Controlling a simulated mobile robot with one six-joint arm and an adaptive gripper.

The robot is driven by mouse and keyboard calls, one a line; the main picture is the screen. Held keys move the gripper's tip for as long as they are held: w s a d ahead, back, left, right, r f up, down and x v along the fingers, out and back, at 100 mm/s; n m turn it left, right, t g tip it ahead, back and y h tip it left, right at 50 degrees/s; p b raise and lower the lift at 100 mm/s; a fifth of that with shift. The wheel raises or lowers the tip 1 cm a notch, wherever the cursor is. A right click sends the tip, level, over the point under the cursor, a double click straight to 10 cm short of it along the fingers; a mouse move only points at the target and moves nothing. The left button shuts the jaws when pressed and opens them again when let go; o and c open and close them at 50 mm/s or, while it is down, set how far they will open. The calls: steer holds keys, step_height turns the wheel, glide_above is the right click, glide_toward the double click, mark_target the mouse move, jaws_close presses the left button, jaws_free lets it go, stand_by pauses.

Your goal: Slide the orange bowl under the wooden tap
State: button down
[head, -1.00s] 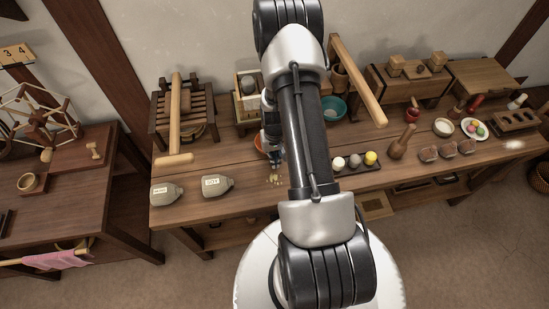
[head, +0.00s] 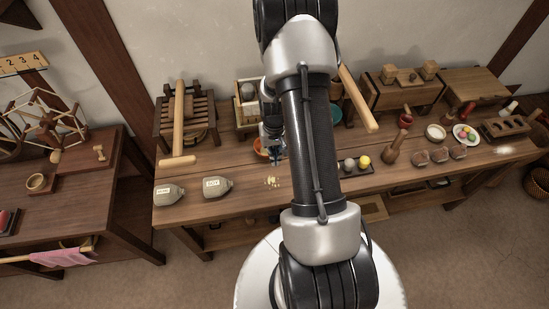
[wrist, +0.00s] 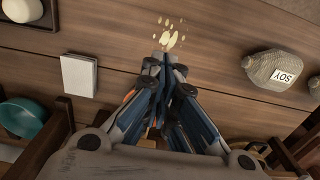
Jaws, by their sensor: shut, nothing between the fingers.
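The orange bowl (head: 261,147) stands on the bench in the head view, mostly hidden behind my gripper and arm. My gripper (head: 276,160) is shut and empty, low over the bench at the bowl's right front side. In the wrist view my gripper (wrist: 166,62) points at the bench, its fingertips close to some scattered pale grains (wrist: 171,36). Only small slivers of orange show behind the fingers there. I cannot tell whether my gripper touches the bowl. The wooden tap is not clearly visible; my arm covers the area behind the bowl.
Two labelled grey sacks, one marked SOY (head: 216,187), lie to the left. A slatted wooden press (head: 186,118) stands behind them. A teal bowl (wrist: 22,120) and a white block (wrist: 80,75) are at left in the wrist view. A tray with balls (head: 357,166) lies right of my arm.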

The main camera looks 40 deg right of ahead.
steer(key=c, duration=2.3)
jaws_free()
steer(key=o, duration=0.4)
steer(key=w+a+r+n, duration=0.1)
steer(key=a+r, duration=0.3)
steer(key=r, duration=0.7)
steer(key=shift+w+a+t, duration=0.15)
steer(key=shift+w+t, duration=0.25)
steer(key=shift+w, duration=0.2)
steer(key=s+a+r+n+t, duration=0.1)
steer(key=a+r, duration=0.3)
steer(key=r, duration=0.2)
steer(key=s+a+r+n, duration=0.1)
steer(key=a+r, duration=0.3)
steer(key=r, duration=0.3)
steer(key=s+a+r+n+t, duration=0.1)
steer(key=s+a+r, duration=0.4)
steer(key=s, duration=0.2)
steer(key=s+a+r+n+t, duration=0.1)
steer(key=s+a+r+n, duration=0.1)
steer(key=s+a+r, duration=0.3)
steer(key=s, duration=0.3)
steer(key=shift+a+r+t, duration=0.15)
steer(key=shift+a+t, duration=0.25)
